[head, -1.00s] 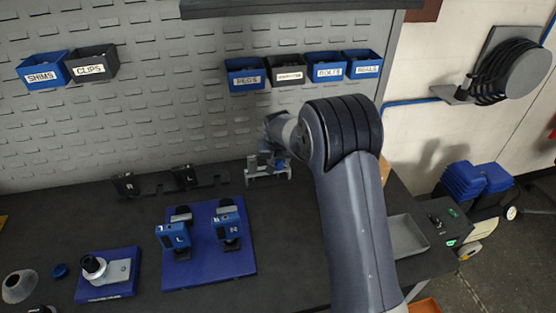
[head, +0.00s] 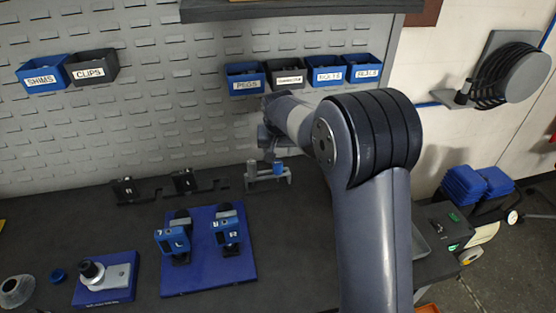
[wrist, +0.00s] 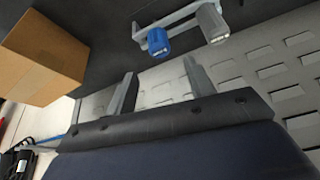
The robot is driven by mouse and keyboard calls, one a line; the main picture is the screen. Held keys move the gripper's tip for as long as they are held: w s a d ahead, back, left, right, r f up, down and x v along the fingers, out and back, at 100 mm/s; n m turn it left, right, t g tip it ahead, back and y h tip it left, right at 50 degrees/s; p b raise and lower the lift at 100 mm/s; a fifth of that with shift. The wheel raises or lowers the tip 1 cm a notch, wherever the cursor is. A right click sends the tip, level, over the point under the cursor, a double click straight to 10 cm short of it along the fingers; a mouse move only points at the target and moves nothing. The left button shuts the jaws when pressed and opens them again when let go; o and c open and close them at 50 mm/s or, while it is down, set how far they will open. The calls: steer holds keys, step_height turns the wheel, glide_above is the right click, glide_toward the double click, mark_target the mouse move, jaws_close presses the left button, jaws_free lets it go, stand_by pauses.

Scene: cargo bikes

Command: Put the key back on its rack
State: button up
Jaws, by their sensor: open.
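A small light-grey rack (head: 268,182) stands on the bench close to the slotted back wall. A blue-handled key (head: 278,168) and a grey-handled key (head: 252,168) sit side by side on it. In the wrist view the blue key (wrist: 158,41) and the grey key (wrist: 211,23) hang at the rack's bar (wrist: 178,17). My gripper (wrist: 158,82) is open, with nothing between its two fingers, and apart from both keys. In the head view my gripper (head: 269,150) is just above the rack, partly hidden by my wrist.
A blue board (head: 205,278) with two blue devices and a blue block with a grey fitting (head: 105,275) lie on the bench. Labelled bins (head: 325,69) hang above. A cardboard box (wrist: 42,55) is near my gripper in the wrist view.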

mark_target(278, 163)
steer(key=v, duration=0.3)
steer(key=shift+s+r, duration=0.15)
steer(key=shift+r, duration=0.1)
steer(key=x, duration=1.3)
steer(key=shift+s+p, duration=0.15)
steer(key=shift+p, duration=0.2)
steer(key=shift+r+p, duration=0.3)
